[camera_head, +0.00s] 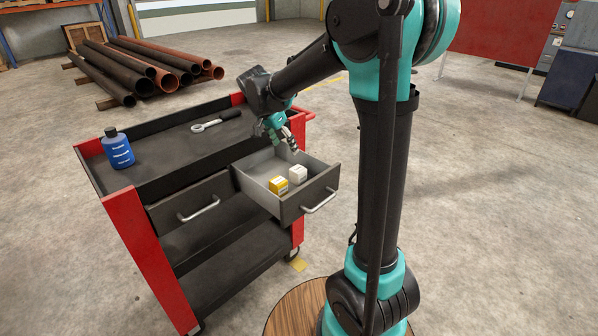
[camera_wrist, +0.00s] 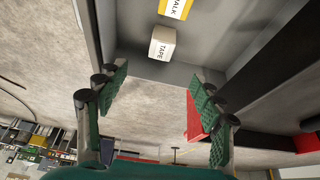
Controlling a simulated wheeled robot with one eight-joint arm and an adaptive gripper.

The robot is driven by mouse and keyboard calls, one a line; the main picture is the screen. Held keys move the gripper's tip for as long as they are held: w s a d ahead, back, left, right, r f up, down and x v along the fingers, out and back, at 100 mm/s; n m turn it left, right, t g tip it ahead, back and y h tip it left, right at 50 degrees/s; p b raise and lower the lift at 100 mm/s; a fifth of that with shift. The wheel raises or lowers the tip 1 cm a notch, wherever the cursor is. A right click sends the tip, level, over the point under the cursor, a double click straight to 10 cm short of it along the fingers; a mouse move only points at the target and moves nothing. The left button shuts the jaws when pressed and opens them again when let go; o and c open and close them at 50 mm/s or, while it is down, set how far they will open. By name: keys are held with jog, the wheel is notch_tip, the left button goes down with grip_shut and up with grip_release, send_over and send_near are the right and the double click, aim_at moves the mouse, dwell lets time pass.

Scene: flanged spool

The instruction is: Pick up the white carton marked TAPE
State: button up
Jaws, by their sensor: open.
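The white carton (camera_head: 297,174) sits in the open drawer (camera_head: 259,190) of the red and black cart. In the wrist view the carton (camera_wrist: 162,43) shows the word TAPE on its side, ahead of the fingers and a little left of centre. My gripper (camera_head: 285,143) is above the back part of the drawer, apart from the carton. In the wrist view my gripper (camera_wrist: 160,92) has its two green-padded fingers spread wide with nothing between them.
A yellow and white carton (camera_head: 278,185) stands beside the white one, close to it. Drawer walls surround both. A blue bottle (camera_head: 117,148) and a wrench (camera_head: 215,121) are on the cart top (camera_head: 165,150). Pipes (camera_head: 145,68) lie on the floor behind.

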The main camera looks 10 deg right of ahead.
jog(key=w, duration=0.1)
send_near(297, 170)
jog(key=x, duration=0.5)
jog(key=shift+w+f, duration=0.25)
jog(key=shift+w, duration=0.2)
jog(key=shift+s+x, duration=0.15)
jog(key=shift+x, duration=1.35)
jog(key=shift+s+x, duration=0.15)
jog(key=shift+x, duration=1.4)
jog(key=shift+c, duration=0.4)
jog(key=c, duration=1.4)
